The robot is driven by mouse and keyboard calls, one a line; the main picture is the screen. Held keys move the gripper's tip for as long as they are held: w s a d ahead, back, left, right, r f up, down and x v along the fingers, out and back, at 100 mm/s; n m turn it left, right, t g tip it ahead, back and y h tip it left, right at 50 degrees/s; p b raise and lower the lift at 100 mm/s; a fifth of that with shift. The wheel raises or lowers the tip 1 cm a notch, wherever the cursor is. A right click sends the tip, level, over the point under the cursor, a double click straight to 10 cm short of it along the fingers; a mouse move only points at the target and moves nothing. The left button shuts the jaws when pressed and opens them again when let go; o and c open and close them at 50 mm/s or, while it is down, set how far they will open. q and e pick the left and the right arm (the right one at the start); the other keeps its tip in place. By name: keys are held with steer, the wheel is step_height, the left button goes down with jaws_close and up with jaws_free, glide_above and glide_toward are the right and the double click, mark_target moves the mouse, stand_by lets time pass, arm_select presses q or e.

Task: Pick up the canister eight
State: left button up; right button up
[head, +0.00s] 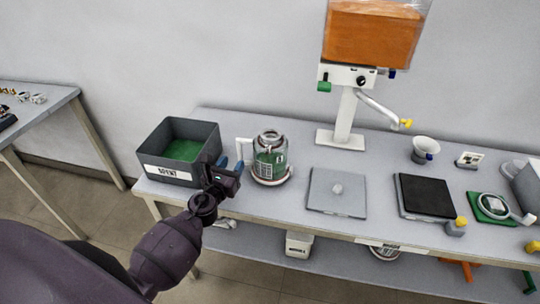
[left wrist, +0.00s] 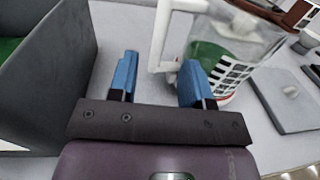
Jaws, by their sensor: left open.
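In the left wrist view the canister (left wrist: 235,55) is at the upper right. My left gripper (head: 230,164), with blue fingers, is open and empty just left of the canister. In the left wrist view the handle (left wrist: 160,38) shows between the open fingers (left wrist: 158,72); I cannot tell whether they touch it. My right gripper is not in view.
A grey bin (head: 180,150) with a green bottom stands close on the left. A grey plate with a knob (head: 337,192), a black pad (head: 426,196) and a dispenser with an orange hopper (head: 372,38) stand to the right. A lower shelf holds a white container (head: 299,244).

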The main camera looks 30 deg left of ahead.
mark_target(239, 154)
arm_select(q)
steer(key=shift+w+a+f+b, duration=0.1)
steer(key=shift+w+a, duration=0.05)
steer(key=shift+w, duration=0.9)
steer(key=shift+w+a+f+b, duration=0.1)
steer(key=shift+w+a+b, duration=0.1)
steer(key=shift+w, duration=0.9)
steer(key=shift+w+a+b, duration=0.1)
steer(key=shift+w+a, duration=0.05)
steer(key=shift+w, duration=0.9)
jaws_close()
